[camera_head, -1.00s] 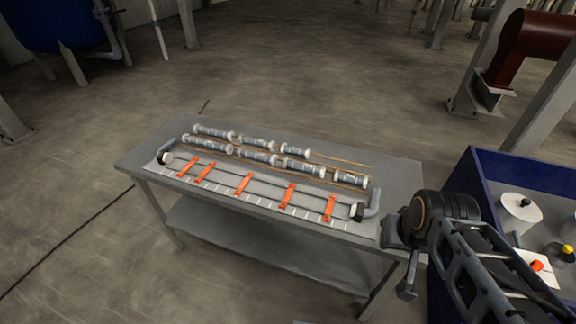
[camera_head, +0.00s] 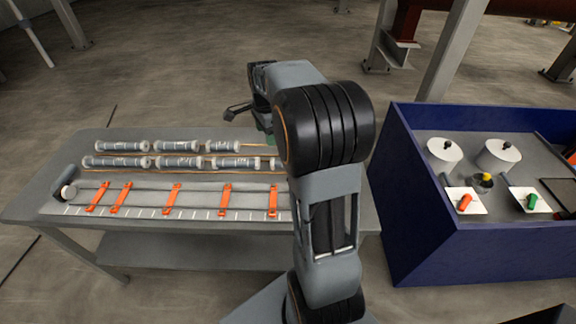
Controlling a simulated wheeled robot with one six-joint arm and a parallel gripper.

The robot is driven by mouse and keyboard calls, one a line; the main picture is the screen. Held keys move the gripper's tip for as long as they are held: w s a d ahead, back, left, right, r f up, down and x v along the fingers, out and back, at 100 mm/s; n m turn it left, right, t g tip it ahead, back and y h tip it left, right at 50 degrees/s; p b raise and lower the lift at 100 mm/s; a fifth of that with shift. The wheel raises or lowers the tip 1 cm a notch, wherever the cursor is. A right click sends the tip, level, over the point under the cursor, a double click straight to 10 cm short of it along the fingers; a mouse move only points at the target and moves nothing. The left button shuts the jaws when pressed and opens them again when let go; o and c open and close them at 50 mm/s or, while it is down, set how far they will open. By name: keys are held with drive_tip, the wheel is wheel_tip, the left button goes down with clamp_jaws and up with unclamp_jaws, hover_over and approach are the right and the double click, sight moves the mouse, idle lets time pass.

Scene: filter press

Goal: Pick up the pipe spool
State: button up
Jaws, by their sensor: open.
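Several grey pipe spools with pale end collars lie in two rows on the grey table (camera_head: 150,243). The back row has three: left (camera_head: 121,146), middle (camera_head: 176,146) and right (camera_head: 222,146). The front row shows a left spool (camera_head: 116,162), a middle one (camera_head: 179,162) and one farther right (camera_head: 235,162); the end of another is partly hidden by my arm. Which spool is meant, I cannot tell. My gripper (camera_head: 246,114) is open and appears empty, near the table's far edge, beyond the right end of the back row. My arm hides part of it.
A rack with orange straps (camera_head: 172,199) lies along the table's front, with a grey elbow (camera_head: 66,187) at its left end. A blue-walled bench (camera_head: 455,252) on the right holds white canisters (camera_head: 498,153) and small trays. A steel column (camera_head: 455,55) stands behind.

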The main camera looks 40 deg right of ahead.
drive_tip(key=w+d+f+m, duration=0.1)
drive_tip(key=d+f+m, duration=0.1)
drive_tip(key=f, duration=0.2)
drive_tip(key=w+d+f+m, duration=0.1)
drive_tip(key=d+f+m, duration=0.1)
drive_tip(key=f, duration=0.2)
drive_tip(key=d+f+m, duration=0.2)
drive_tip(key=f, duration=0.2)
drive_tip(key=shift+w+d+g, duration=0.2)
drive_tip(key=shift+w+g, duration=0.2)
drive_tip(key=shift+s+f, duration=0.2)
drive_tip(key=shift+f, duration=2.95)
drive_tip(key=shift+c, duration=0.3)
drive_tip(key=c, duration=1)
drive_tip(key=shift+o, duration=0.2)
drive_tip(key=shift+r, duration=0.15)
